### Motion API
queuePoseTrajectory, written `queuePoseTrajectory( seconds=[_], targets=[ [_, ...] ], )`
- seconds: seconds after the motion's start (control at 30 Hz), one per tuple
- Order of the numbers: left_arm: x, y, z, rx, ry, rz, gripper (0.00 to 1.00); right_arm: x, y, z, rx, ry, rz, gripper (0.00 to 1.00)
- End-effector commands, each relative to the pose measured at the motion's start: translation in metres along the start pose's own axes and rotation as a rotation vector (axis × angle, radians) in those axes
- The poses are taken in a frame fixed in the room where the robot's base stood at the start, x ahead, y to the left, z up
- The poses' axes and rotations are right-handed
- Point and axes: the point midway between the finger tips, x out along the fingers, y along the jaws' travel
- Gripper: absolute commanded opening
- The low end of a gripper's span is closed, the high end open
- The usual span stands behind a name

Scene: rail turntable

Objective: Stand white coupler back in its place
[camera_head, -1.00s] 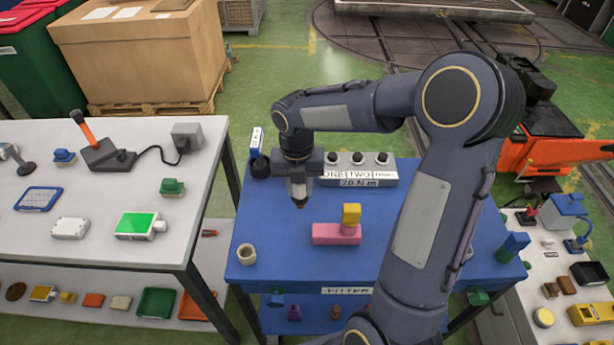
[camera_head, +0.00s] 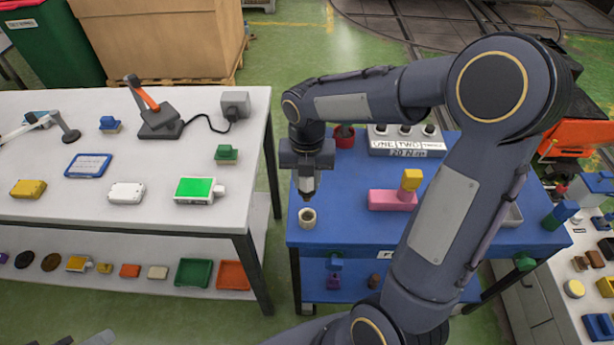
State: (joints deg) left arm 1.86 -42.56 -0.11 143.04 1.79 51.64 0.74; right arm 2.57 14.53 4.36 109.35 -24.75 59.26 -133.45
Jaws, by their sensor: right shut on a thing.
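The white coupler (camera_head: 307,217) is a short, cream, hollow ring. It stands upright near the left front edge of the blue table (camera_head: 340,232). My right gripper (camera_head: 307,195) points straight down at the coupler's rim and is shut on it. The fingers are seen edge-on, so their exact hold on the rim is hard to see.
A pink block (camera_head: 392,200) with a yellow block (camera_head: 411,180) stands right of the coupler. Behind are a red pot (camera_head: 344,137) and a labelled grey panel (camera_head: 408,141). A white table (camera_head: 230,222) with several items stands left, across a gap.

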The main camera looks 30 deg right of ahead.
Motion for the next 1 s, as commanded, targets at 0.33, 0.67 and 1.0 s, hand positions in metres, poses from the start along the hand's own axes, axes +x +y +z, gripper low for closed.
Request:
queuePoseTrajectory(
  seconds=[0.33, 0.67, 1.0],
  targets=[
    [0.015, -0.007, 0.007, 0.000, 0.000, 0.000, 0.44, 0.025, 0.000, 0.000, 0.000, 0.000, -0.001, 0.02],
    [0.032, -0.014, 0.016, 0.000, 0.000, 0.000, 0.44, 0.054, 0.000, 0.000, 0.000, 0.001, -0.001, 0.02],
    [0.033, -0.015, 0.017, 0.000, 0.000, 0.000, 0.44, 0.058, 0.000, 0.000, 0.000, 0.000, 0.000, 0.02]
  ],
)
